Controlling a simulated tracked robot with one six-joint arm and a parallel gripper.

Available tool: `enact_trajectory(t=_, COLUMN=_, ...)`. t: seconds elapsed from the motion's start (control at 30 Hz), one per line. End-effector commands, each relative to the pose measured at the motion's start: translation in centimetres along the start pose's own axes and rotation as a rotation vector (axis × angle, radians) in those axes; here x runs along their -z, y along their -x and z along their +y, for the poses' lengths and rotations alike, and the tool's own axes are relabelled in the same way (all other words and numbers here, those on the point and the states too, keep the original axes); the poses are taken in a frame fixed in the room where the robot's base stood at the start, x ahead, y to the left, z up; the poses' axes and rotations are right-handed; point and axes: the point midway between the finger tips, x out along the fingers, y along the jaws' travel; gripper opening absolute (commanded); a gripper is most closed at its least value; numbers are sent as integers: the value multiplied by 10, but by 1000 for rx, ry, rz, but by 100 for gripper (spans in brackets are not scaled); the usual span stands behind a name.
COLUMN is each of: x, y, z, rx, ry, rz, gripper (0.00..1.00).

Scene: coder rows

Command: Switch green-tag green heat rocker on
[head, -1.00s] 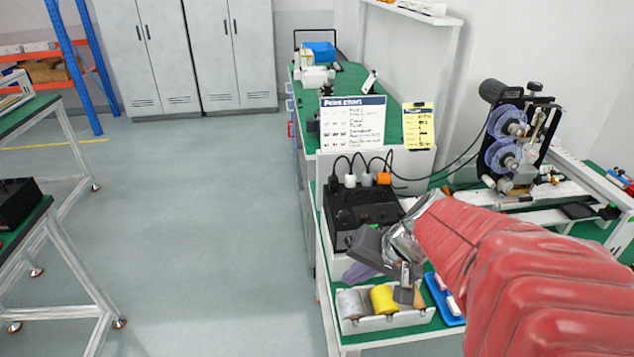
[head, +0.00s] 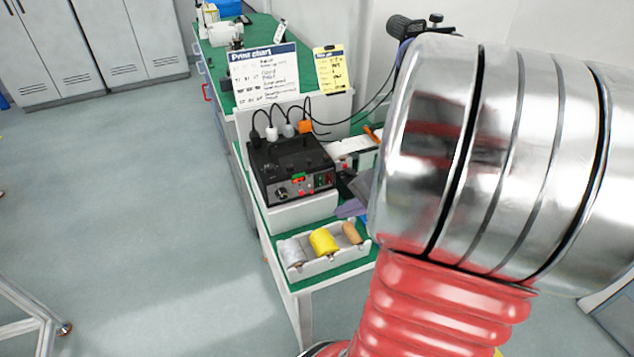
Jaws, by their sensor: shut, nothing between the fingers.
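The black control box (head: 290,160) stands on a white base on the green bench, left of my arm. Its front panel has a round knob (head: 282,192) and several small coloured switches and tags. A small green patch (head: 320,181) shows near the panel's right end, and a red and green piece (head: 298,178) nearer its middle. Which is the green-tag heat rocker, and its position, are too small to tell. A dark grey part of my gripper (head: 359,187) shows right of the box, apart from the panel. My large arm hides the rest of it; it is shut and empty.
A white tray (head: 325,264) with grey, yellow and tan spools stands in front of the box. Plugs and cables (head: 290,122) rise behind it, below a print chart (head: 264,75) and a yellow notice (head: 331,68). Purple material (head: 350,208) lies right of the box. Floor at left is clear.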

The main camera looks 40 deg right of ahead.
Motion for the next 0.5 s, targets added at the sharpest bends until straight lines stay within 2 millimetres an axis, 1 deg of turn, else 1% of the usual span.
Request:
enact_trajectory(t=0.27, x=4, y=-6, z=-5, rx=0, ry=0, rz=-2, gripper=0)
enact_trajectory(t=0.5, x=15, y=-23, z=-16, rx=-1, ry=2, rz=-3, gripper=0)
